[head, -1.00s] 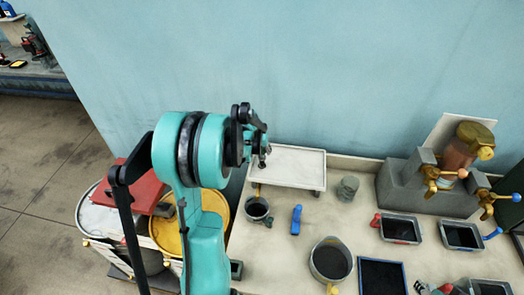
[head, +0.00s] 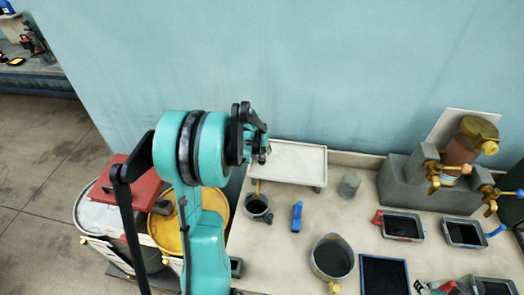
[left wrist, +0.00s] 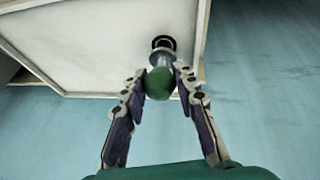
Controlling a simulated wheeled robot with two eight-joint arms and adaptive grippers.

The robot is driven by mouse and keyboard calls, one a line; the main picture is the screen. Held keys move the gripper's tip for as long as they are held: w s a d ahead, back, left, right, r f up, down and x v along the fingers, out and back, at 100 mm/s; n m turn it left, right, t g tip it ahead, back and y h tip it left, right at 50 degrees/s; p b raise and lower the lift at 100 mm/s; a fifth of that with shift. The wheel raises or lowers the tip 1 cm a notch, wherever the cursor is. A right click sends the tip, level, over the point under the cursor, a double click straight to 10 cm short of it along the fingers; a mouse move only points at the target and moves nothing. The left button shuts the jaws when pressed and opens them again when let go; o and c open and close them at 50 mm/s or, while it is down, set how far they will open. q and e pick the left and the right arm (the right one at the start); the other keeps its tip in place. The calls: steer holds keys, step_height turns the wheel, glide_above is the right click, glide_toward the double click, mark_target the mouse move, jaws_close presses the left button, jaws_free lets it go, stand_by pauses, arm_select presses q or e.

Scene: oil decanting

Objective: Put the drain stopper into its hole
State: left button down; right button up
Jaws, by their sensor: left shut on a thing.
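The drain stopper has a green rounded knob (left wrist: 160,85) and a pale, clear-looking body. My left gripper (left wrist: 161,73) is shut on it, one finger on each side. Its far end is at a dark round hole (left wrist: 163,43) in the white tray (left wrist: 105,45); it overlaps the hole's near edge, and I cannot tell if it is inside. In the head view, my left gripper (head: 262,152) is at the left end of the white tray (head: 297,163), and the stopper is not discernible there.
A yellow drum (head: 170,235) and a red case (head: 125,190) stand left of the bench. The blue wall is close behind.

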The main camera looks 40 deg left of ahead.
arm_select(q)
steer(key=shift+f+b, duration=0.9)
steer(key=shift+f, duration=0.25)
steer(key=c, duration=1.1)
jaws_free()
steer(key=shift+r, duration=0.1)
steer(key=v, duration=1.2)
